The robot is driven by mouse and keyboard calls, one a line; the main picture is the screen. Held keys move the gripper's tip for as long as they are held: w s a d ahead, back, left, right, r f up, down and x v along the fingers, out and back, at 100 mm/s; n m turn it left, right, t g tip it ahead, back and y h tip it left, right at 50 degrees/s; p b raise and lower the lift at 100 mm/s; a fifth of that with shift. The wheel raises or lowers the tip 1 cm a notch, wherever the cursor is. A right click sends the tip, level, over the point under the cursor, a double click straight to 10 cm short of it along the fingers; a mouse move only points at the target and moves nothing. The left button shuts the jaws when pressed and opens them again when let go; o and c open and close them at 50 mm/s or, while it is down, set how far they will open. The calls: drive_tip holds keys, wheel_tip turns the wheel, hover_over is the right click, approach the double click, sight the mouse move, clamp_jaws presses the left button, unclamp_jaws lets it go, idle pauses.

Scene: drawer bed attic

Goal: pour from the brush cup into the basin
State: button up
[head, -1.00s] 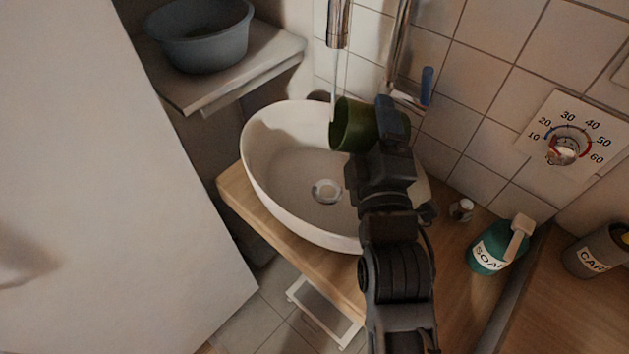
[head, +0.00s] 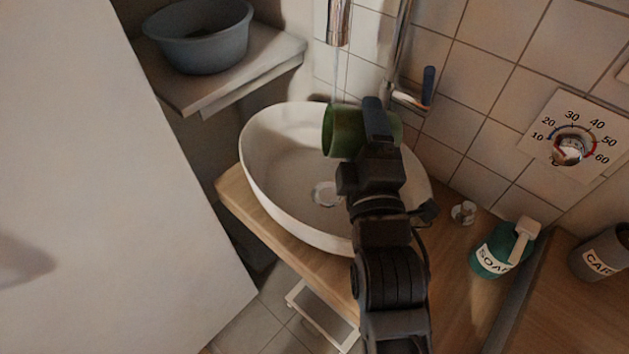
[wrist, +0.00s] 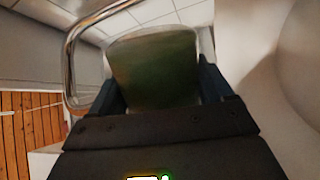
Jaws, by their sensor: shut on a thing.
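The green brush cup (head: 341,131) is in my gripper (head: 376,122), which is shut on it. The cup lies tipped on its side above the back right part of the white oval basin (head: 268,150), with its mouth toward the left. In the wrist view the cup (wrist: 153,68) fills the space between the fingers and is blurred. No brush or contents show in it. The basin's drain (head: 326,194) is visible below and left of the cup. My arm covers the basin's right side.
The chrome tap (head: 339,25) hangs just behind and above the cup, with a thin stream below it. A soap bottle (head: 494,258) and a small jar (head: 463,212) stand on the wooden counter at right. A grey-blue tub (head: 200,42) sits on the left shelf.

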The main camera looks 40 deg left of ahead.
drive_tip(key=shift+s+a+f+n+y+b, duration=0.2)
drive_tip(key=shift+f+n+b, duration=0.1)
drive_tip(key=shift+n+b, duration=0.7)
drive_tip(key=shift+s+a+f+n+y+b, duration=0.2)
drive_tip(key=shift+n+b, duration=0.5)
drive_tip(key=shift+b, duration=0.5)
